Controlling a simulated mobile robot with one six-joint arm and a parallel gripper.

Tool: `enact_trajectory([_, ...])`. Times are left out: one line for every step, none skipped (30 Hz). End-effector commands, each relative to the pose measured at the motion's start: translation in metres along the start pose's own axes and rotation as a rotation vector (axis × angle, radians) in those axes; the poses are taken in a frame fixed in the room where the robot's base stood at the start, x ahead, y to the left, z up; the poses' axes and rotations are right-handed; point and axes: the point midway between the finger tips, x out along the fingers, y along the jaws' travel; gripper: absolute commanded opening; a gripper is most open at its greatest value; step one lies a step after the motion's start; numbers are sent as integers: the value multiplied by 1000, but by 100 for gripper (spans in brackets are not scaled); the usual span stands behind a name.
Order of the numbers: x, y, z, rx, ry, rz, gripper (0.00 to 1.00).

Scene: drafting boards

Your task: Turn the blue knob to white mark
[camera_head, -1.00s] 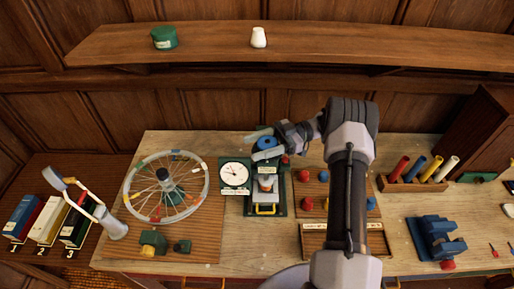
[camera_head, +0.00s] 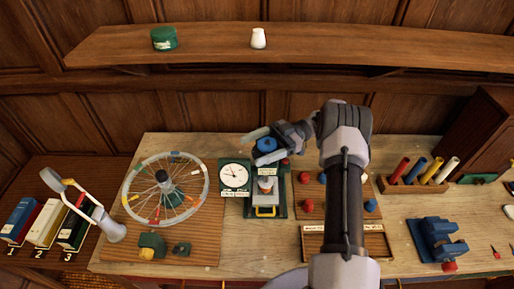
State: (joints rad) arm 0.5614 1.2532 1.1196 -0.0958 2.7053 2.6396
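The blue knob (camera_head: 265,145) is on top of a green press-like stand (camera_head: 283,205), beside a round white dial (camera_head: 234,175). My gripper (camera_head: 263,146) comes in from the right, with one pale finger behind the knob and one in front of it. The fingers slant up to the right. I cannot tell whether they touch the knob. No white mark is clear; the front finger and the small image hide detail around the knob.
A spoked wheel (camera_head: 164,190) stands left of the dial. A board with red and blue knobs (camera_head: 306,178) is right of the stand. A rack of coloured rods (camera_head: 410,183) and a blue vise (camera_head: 435,238) are further right. A shelf (camera_head: 320,46) runs above.

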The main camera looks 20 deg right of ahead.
Motion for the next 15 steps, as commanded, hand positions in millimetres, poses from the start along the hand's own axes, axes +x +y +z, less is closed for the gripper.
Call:
enact_trajectory([0, 0, 0, 0, 0, 0, 78])
enact_trajectory([0, 0, 0, 0, 0, 0, 78])
enact_trajectory([0, 0, 0, 0, 0, 1, 78])
enact_trajectory([0, 0, 0, 0, 0, 1, 78])
enact_trajectory([0, 0, 0, 0, 0, 1, 78])
enact_trajectory([0, 0, -2, -1, -1, 1, 78])
enact_trajectory([0, 0, -3, -1, -1, 1, 78])
enact_trajectory([0, 0, -7, -1, -1, 1, 78])
enact_trajectory([0, 0, -12, -2, -1, 1, 78])
enact_trajectory([0, 0, -18, -3, -1, 1, 78])
enact_trajectory([0, 0, -25, -4, -2, 1, 78])
enact_trajectory([0, 0, -35, -3, -1, 0, 78])
enact_trajectory([0, -3, -40, -1, -1, 0, 78])
enact_trajectory([2, -12, -39, 1, 1, 2, 78])
enact_trajectory([5, -23, -40, 2, 2, 2, 78])
